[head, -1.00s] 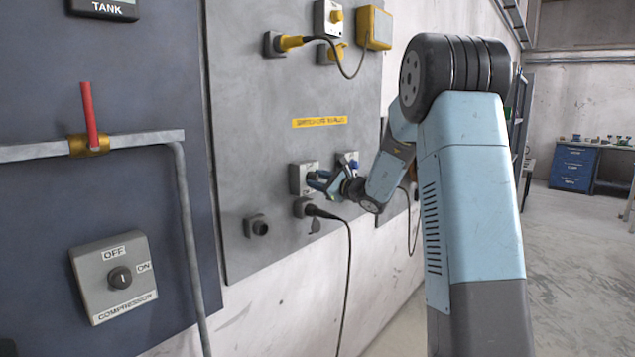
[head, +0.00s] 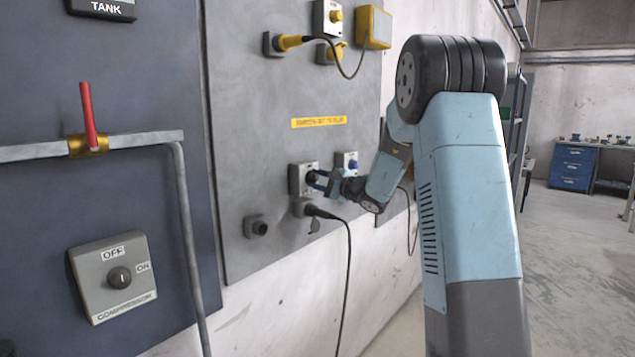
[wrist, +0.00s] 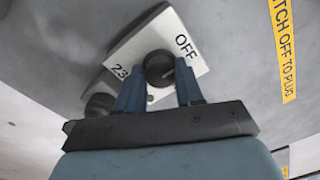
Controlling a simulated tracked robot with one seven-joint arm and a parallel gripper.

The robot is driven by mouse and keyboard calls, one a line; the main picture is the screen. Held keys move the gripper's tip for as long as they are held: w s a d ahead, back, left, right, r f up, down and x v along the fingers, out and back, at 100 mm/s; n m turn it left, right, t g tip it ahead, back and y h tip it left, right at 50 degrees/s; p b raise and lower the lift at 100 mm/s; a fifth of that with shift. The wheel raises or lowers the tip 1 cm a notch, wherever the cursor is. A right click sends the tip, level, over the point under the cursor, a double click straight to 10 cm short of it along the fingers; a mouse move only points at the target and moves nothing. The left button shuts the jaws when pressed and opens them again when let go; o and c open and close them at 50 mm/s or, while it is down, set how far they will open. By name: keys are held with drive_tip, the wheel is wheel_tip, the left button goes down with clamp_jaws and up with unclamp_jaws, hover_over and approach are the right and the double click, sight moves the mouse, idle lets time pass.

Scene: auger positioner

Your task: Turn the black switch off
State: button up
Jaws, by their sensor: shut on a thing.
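The black switch (wrist: 158,68) is a round knob on a light plate marked "OFF" and "23…" in the wrist view. In the head view the black switch (head: 311,177) sits on a small pale box on the grey wall panel. My gripper (wrist: 159,92) has its two blue fingers on either side of the knob and is shut on it. My gripper (head: 317,181) also shows at the switch in the head view, seen from the side. The fingers hide part of the plate's lettering, and the knob's exact pointing direction is hard to tell.
A blue switch (head: 353,165) is just right of the black one. A black plug with a hanging cable (head: 318,212) is below it. A yellow label (head: 319,122) is above. A compressor switch (head: 119,277) and a red-handled valve (head: 88,115) are at the left.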

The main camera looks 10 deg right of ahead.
drive_tip(key=shift+a, duration=0.25)
drive_tip(key=o, duration=1)
drive_tip(key=shift+d, duration=0.1)
drive_tip(key=shift+s, duration=0.1)
drive_tip(key=v, duration=1.3)
drive_tip(key=shift+s+d+f, duration=0.15)
drive_tip(key=shift+s+d, duration=0.05)
drive_tip(key=shift+s, duration=0.05)
